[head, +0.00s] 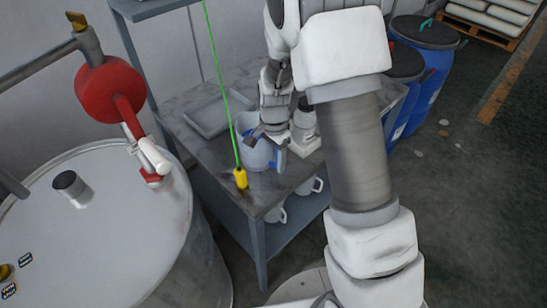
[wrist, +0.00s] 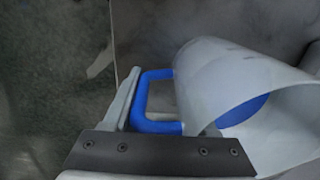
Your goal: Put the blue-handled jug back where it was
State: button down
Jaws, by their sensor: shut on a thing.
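The blue-handled jug (head: 256,153) is pale and wide-mouthed, with some blue showing inside. In the head view it is at the bench top (head: 215,165), near the front. I cannot tell whether its base touches the bench. My gripper (head: 270,132) is shut on its blue handle, which also shows in the wrist view (wrist: 143,100). There the jug's pale body (wrist: 215,75) is to the right, with its open mouth towards the right edge. My arm hides part of the bench to the right of the jug.
A yellow piece (head: 241,179) hangs on a green cord close to the jug's left front. A grey tray (head: 207,117) lies behind it. A white container (head: 304,125) stands to the right. Pale jugs (head: 311,186) are on the lower shelf. A large drum (head: 95,235) stands left, blue barrels (head: 425,60) right.

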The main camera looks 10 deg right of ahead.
jog(key=shift+c, duration=1)
grip_release()
jog(key=shift+f, duration=0.1)
notch_tip(320, 180, up, 12)
jog(key=shift+s+r+p, duration=0.1)
jog(key=shift+r+p, duration=0.05)
jog(key=shift+p, duration=0.15)
jog(key=s+d+r+n+t, duration=0.2)
jog(key=s+r+n, duration=0.3)
jog(key=s, duration=0.5)
jog(key=s+d+r+n+t, duration=0.3)
jog(key=s+r+n, duration=0.3)
jog(key=s+r, duration=0.4)
jog(key=shift+s+r, duration=0.25)
jog(key=shift+s, duration=0.4)
